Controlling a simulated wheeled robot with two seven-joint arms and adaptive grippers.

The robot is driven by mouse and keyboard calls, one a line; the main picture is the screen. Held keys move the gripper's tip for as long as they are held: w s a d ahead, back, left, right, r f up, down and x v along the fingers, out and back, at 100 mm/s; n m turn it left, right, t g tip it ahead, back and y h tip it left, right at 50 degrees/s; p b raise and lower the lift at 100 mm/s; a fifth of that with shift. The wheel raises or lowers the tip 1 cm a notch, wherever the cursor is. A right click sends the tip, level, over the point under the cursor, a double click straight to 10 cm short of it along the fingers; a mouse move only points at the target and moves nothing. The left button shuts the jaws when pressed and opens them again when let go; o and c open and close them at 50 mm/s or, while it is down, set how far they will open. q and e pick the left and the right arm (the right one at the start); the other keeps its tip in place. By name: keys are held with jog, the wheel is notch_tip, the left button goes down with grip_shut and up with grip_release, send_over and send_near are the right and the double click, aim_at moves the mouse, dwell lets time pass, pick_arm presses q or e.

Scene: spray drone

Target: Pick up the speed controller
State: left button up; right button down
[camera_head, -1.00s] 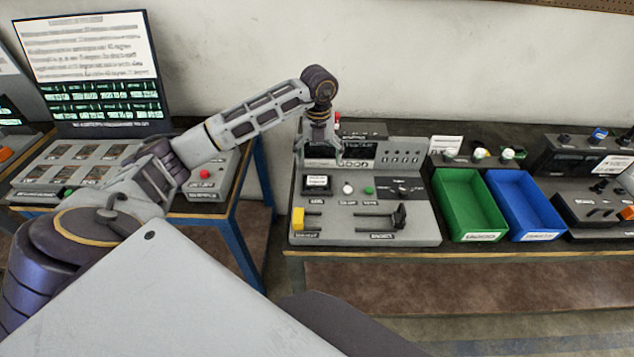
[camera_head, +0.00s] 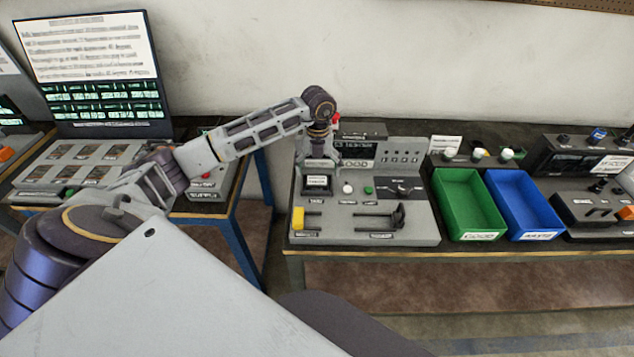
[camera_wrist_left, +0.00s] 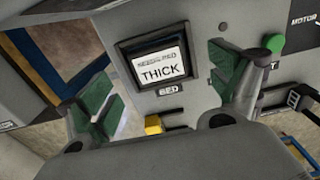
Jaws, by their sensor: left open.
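A dark square module with a white label reading "THICK" (camera_wrist_left: 158,68) lies in the spot marked BED on the grey test station. It looks like the speed controller, though its name cannot be read. It also shows in the head view (camera_head: 317,184). My left gripper (camera_head: 319,172) is above it, pointing down. In the wrist view, its green-padded fingers (camera_wrist_left: 165,82) are open, one on each side of the module, with gaps between. Nothing is held. Whether the fingertips reach the module's height cannot be told. My right gripper is not in view.
The station (camera_head: 420,232) has a white button, a green button (camera_head: 368,190), a dial, a yellow block (camera_head: 298,218) and a black bracket on rods. A green bin (camera_head: 468,205) and a blue bin (camera_head: 525,205) stand to its right. A floor gap separates the left bench.

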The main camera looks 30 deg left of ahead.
aim_at(317, 180)
pick_arm(q)
jog(key=shift+s+f+p, duration=0.2)
jog(key=shift+f+p, duration=0.1)
jog(key=shift+f, duration=1.9)
jog(key=shift+c, duration=0.4)
jog(key=c, duration=1)
jog(key=shift+r, duration=0.1)
jog(key=shift+c, duration=0.2)
notch_tip(317, 180, up, 10)
jog(key=b, duration=0.1)
